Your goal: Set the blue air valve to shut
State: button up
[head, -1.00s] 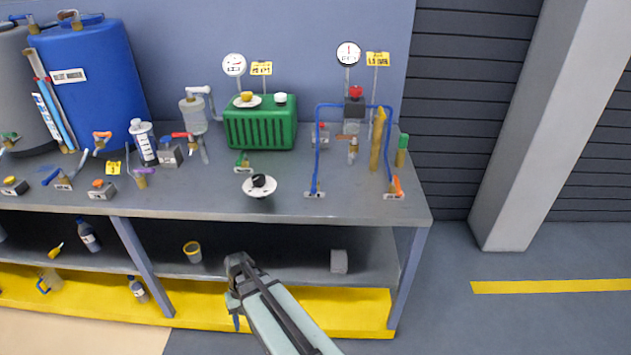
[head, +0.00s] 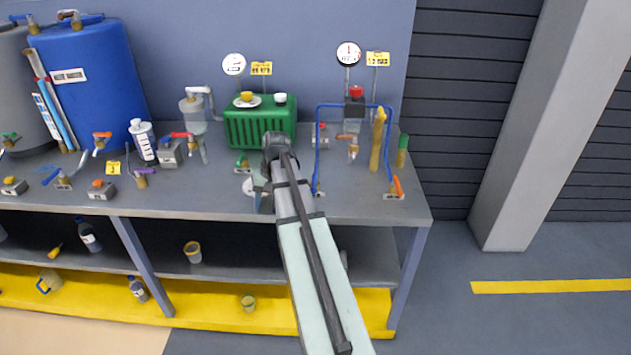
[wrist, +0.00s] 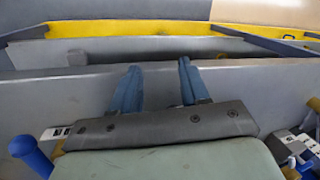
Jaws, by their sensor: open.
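A small valve with an upright blue handle (head: 317,187) stands at the left foot of the blue pipe frame, near the bench's front edge. I take it as the air valve; its exact setting is too small to read. A large blue handle (wrist: 28,153) beside a labelled plate shows at the left edge of the wrist view and looks like the same valve. My gripper (head: 263,203) points down over the bench, left of this valve and apart from it. In the wrist view its two blue fingers (wrist: 158,88) are spread and empty. My forearm passes close to the valve.
The blue pipe frame (head: 353,105) rises right of my gripper, with an orange-handled valve (head: 396,188) at its right foot. A green ribbed box (head: 240,128) stands behind. Another blue-handled valve (head: 50,178) lies far left.

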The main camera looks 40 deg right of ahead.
notch_tip(320, 180, up, 9)
jog(key=m, duration=0.2)
send_over(314, 184)
jog(key=w+a, duration=0.3)
jog(key=a, duration=0.2)
jog(key=s+d+r+h, duration=0.1)
jog(key=s+d+r, duration=0.4)
jog(key=d+r, duration=0.25)
jog(key=shift+m+t, duration=0.4)
jog(key=f, duration=0.4)
jog(key=w+a+f, duration=0.1)
jog(key=f, duration=0.3)
jog(key=a+f, duration=0.1)
jog(key=f, duration=0.3)
jog(key=shift+w+a+f, duration=0.15)
jog(key=shift+w+f, duration=0.1)
jog(key=shift+w, duration=0.05)
jog(key=shift+c, duration=0.3)
grip_shut()
